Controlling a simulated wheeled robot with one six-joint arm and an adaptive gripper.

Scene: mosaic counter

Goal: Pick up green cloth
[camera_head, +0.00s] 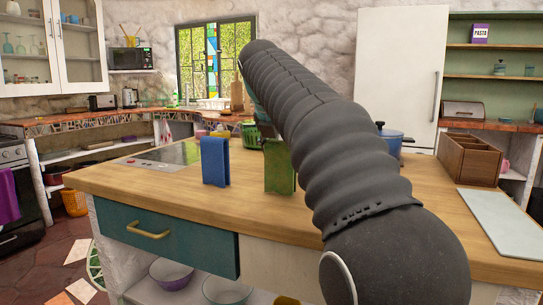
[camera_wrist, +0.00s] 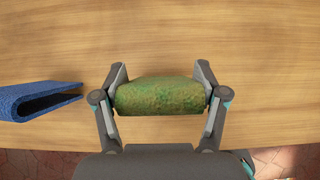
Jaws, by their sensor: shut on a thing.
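The green cloth (camera_wrist: 160,95) is a folded, mottled green piece between the two fingers of my gripper (camera_wrist: 160,92) in the wrist view. A finger presses on each of its ends, so my gripper is shut on it. My arm crosses in front there and hides most of my gripper. I cannot tell whether the cloth touches the counter.
A folded blue cloth (camera_head: 215,162) stands on the wooden counter (camera_head: 150,182), left of the green one; it also shows in the wrist view (camera_wrist: 38,100). A blue pot (camera_head: 392,140), a wooden box (camera_head: 470,160) and a pale board (camera_head: 503,218) are on the right. A cooktop (camera_head: 165,156) lies at left.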

